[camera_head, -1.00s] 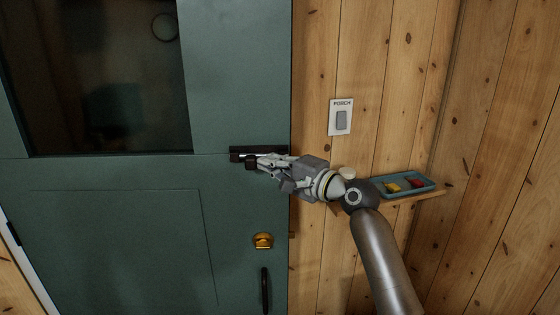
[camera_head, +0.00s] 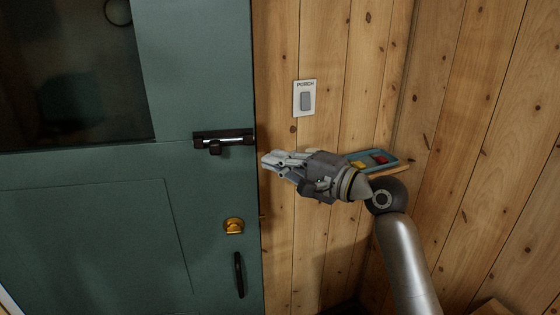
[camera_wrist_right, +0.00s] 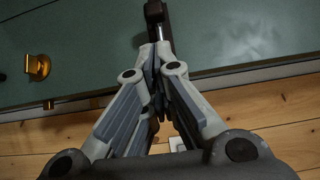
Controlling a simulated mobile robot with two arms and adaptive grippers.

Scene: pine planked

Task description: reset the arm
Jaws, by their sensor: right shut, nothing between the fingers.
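My right gripper (camera_head: 268,160) is shut and empty in the head view, pointing left in front of the pine wall beside the door edge. In the right wrist view its closed fingers (camera_wrist_right: 154,50) point toward the door. A dark slide bolt (camera_head: 222,141) with a shiny rod and a knob is mounted on the green door (camera_head: 90,220), near its right edge. The gripper is apart from the bolt, to its right. The bolt also shows in the right wrist view (camera_wrist_right: 156,14), partly hidden behind the fingertips. My left gripper is not in view.
A brass lock turn (camera_head: 234,226) and a black handle (camera_head: 239,275) sit lower on the door. A switch labelled PORCH (camera_head: 305,97) is on the wall. A blue tray (camera_head: 392,157) with red and yellow items rests on a small shelf (camera_head: 400,172) behind my gripper.

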